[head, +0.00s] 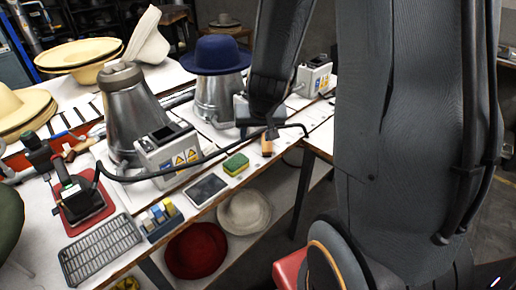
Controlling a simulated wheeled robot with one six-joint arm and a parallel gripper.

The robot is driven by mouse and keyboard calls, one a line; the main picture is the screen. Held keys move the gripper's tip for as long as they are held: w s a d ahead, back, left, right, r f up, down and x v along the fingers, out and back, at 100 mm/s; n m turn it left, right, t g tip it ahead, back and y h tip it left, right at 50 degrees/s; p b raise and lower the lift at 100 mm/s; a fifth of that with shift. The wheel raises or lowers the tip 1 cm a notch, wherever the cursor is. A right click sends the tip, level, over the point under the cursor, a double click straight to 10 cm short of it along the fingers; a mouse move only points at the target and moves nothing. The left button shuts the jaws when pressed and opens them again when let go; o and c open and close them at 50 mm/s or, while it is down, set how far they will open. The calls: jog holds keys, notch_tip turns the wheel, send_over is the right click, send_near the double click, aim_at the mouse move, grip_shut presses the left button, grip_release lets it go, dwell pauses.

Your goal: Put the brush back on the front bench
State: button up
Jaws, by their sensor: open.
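The front bench (207,205) is a white worktop with a wooden front edge, running diagonally from lower left to upper right. My gripper (270,132) is low over the bench's right part, in front of the blue hat's metal form, and its fingers are small and dark here. A small brown wooden piece, which looks like the brush (267,147), is right below the fingertips at the bench's front edge. It seems to stand on the worktop, apart from or just touching the fingers; I cannot tell which. Its bristles cannot be made out.
Metal forms (133,108) stand behind, one under a blue hat (216,54). A control box (168,152), a green-yellow sponge (236,164), a dark tablet (207,190) and a wire rack (101,249) occupy the worktop. Red (196,250) and cream hats (244,213) lie on the lower shelf.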

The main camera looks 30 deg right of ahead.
jog(key=s+a+r+n+g, duration=0.1)
jog(key=s+a+g, duration=0.1)
jog(key=s+a, duration=0.2)
jog(key=s+a+r+n+g+y, duration=0.1)
jog(key=s+a, duration=0.3)
jog(key=s, duration=0.6)
jog(key=shift+r+n+g, duration=0.4)
jog(key=shift+r+n, duration=0.25)
jog(key=shift+n, duration=0.15)
